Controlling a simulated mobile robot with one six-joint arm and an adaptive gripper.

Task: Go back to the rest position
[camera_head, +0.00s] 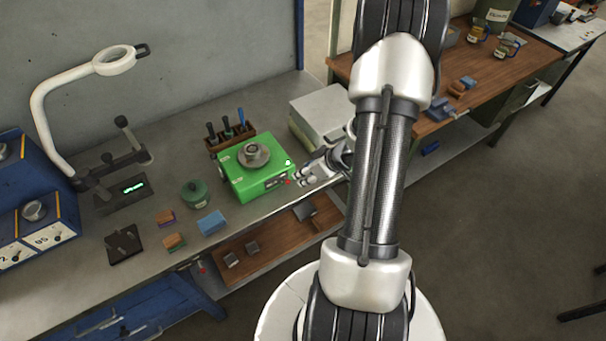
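My arm crosses the right half of the head view, and my gripper (299,176) is at its far end, pointing left. The gripper is right beside the right front corner of a bright green box (245,185), close to a small red spot on its front. I cannot tell whether it touches the box. The fingers are small and partly overlap, so I cannot tell whether they are open or shut. The green box stands on the grey workbench (150,228) and has a round metal part (254,155) on top.
A pale box (318,112) stands behind my gripper. A tool holder (231,143), a dark green pot (195,194), coloured blocks (211,222) and a magnifier lamp (45,100) are on the bench. A wooden table (505,75) is at right.

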